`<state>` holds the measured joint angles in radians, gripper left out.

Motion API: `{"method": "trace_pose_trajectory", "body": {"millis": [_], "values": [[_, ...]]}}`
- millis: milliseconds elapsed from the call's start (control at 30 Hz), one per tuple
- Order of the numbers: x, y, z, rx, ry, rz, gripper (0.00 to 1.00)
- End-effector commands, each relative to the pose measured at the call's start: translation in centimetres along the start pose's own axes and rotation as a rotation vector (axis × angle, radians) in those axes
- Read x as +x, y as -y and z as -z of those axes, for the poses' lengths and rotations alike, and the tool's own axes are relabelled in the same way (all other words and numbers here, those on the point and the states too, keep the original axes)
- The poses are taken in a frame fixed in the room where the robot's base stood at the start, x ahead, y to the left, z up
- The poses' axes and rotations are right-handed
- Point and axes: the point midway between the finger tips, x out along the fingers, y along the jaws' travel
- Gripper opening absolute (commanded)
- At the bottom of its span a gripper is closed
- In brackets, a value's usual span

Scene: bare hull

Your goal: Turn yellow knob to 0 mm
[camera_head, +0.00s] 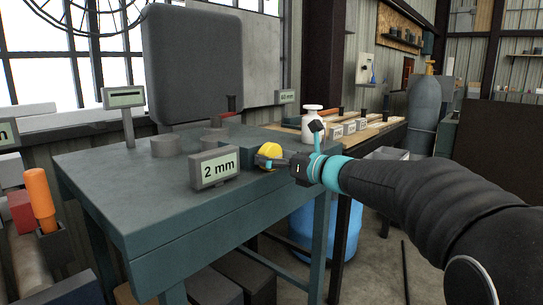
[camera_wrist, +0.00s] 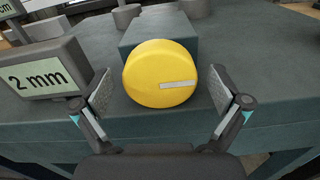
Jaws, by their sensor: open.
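The yellow knob (camera_wrist: 158,72) is round, with a pale marker line pointing to the right in the wrist view. It sits on the front of a grey-green block (camera_wrist: 165,25) on the table. In the head view the knob (camera_head: 269,150) is at the table's right edge. A display (camera_wrist: 45,77) left of the knob reads "2 mm"; the head view shows the same display (camera_head: 214,168). My gripper (camera_wrist: 163,98) is open, with one finger on each side of the knob and a visible gap on both sides. In the head view my gripper (camera_head: 276,162) is at the knob.
The knob stands on a grey-green table (camera_head: 150,205). A blank-looking display (camera_head: 124,98) stands at the back left, and a large dark panel (camera_head: 195,65) rises behind. A white bottle (camera_head: 313,122) is beyond the gripper. A blue barrel (camera_head: 315,225) is under the bench.

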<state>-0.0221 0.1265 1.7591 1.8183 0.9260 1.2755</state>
Motion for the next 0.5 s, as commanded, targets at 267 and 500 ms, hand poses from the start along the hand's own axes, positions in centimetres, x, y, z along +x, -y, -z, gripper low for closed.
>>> {"method": "trace_pose_trajectory", "body": {"millis": [267, 500], "values": [[0.92, -0.03, 0.01, 0.0, 0.0, 0.001, 0.99], [0.89, -0.01, 0.01, 0.0, 0.0, 0.001, 0.79]]}}
